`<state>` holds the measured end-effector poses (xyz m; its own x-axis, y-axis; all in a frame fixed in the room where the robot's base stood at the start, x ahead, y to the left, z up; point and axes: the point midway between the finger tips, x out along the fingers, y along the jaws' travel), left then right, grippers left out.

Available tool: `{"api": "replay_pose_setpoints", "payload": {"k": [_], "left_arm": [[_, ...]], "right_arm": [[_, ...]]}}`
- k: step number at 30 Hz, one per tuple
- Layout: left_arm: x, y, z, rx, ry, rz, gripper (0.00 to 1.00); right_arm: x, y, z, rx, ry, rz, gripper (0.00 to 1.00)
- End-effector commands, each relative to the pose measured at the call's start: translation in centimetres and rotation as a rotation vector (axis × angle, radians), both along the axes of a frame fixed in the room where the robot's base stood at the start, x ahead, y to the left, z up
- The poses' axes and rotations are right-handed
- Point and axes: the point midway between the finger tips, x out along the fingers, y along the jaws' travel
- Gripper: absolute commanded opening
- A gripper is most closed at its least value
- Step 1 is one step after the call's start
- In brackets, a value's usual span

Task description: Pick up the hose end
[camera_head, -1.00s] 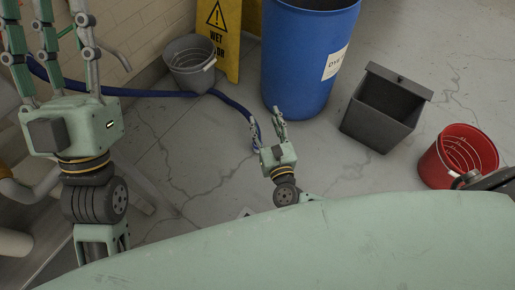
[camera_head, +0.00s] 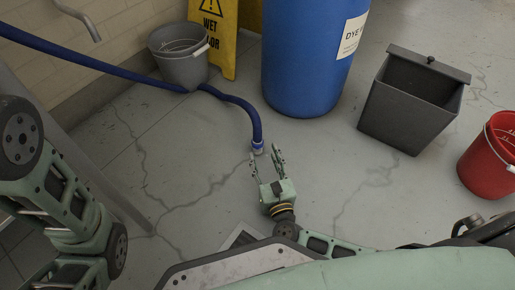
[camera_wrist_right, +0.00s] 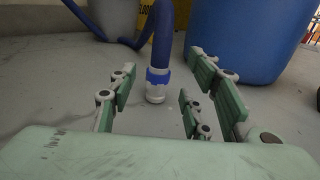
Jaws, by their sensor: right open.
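The blue hose (camera_head: 238,101) runs from the left wall past the grey bucket and down to the floor. Its hose end (camera_head: 257,147) has a light metal tip with a blue collar. My right gripper (camera_head: 265,162) is open and empty, its fingers pointing at the hose end. In the right wrist view the hose end (camera_wrist_right: 156,86) stands upright on the floor, ahead of and between the open fingers (camera_wrist_right: 150,92), apart from them. My left arm shows at the left edge of the head view, but its gripper is out of view.
A grey bucket (camera_head: 178,66) and yellow wet-floor sign (camera_head: 226,45) stand behind the hose. A blue drum (camera_head: 305,60), a dark grey bin (camera_head: 400,118) and a red bucket (camera_head: 484,165) stand to the right. The cracked floor (camera_head: 190,165) around my right gripper is mostly clear.

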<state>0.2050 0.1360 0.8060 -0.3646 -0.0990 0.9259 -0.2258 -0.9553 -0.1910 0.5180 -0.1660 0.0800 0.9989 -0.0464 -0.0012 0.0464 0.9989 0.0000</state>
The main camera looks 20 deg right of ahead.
Motion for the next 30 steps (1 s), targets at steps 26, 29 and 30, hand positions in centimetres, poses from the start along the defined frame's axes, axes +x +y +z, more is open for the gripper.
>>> {"api": "replay_pose_setpoints", "payload": {"k": [26,29,30], "left_arm": [[0.0,0.0,-1.3,0.000,0.001,0.000,0.40],[0.0,0.0,-1.3,0.000,0.001,0.000,0.40],[0.0,0.0,-1.3,0.000,0.001,0.000,0.40]], "right_arm": [[7.2,-0.4,-0.1,0.000,0.000,0.000,0.40],[7.2,-0.4,-0.1,0.000,-0.001,0.000,0.31],[7.2,-0.4,-0.1,0.000,-0.001,0.000,0.28]]}}
